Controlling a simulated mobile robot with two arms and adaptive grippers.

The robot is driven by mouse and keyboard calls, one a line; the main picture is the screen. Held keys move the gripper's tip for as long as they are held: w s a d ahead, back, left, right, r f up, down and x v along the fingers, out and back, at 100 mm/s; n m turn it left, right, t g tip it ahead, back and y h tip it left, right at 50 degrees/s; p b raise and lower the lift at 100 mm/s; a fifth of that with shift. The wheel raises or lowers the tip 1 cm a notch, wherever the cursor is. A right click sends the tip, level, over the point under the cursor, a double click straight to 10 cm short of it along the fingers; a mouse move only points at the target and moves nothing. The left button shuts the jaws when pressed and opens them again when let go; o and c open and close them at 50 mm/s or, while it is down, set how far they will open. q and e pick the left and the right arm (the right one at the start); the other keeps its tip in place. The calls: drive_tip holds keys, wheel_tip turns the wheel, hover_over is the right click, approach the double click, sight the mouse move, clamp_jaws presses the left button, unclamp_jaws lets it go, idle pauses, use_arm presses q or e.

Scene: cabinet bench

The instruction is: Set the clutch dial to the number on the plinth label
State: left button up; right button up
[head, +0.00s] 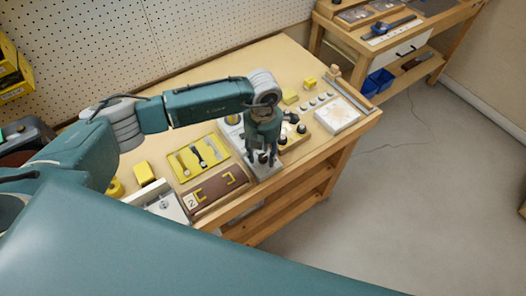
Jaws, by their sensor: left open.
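My left gripper (262,158) points down with its fingers apart over a pale grey plinth (264,172) near the bench's front edge. The clutch dial is not clearly visible; the gripper and wrist cover much of what stands on that plinth. I cannot tell whether the fingers touch anything. A white label with what looks like a 2 (191,201) is at the left end of a brown case with yellow handles (219,188). No readable label shows on the plinth itself. My right gripper is not in view.
A yellow tray with tools (199,157) lies left of the plinth. The bench's front edge (295,161) is close. A second bench (405,45) stands behind right.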

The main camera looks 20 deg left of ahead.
use_arm(q)
drive_tip(key=shift+f, duration=0.1)
drive_tip(key=shift+c, duration=0.3)
clamp_jaws()
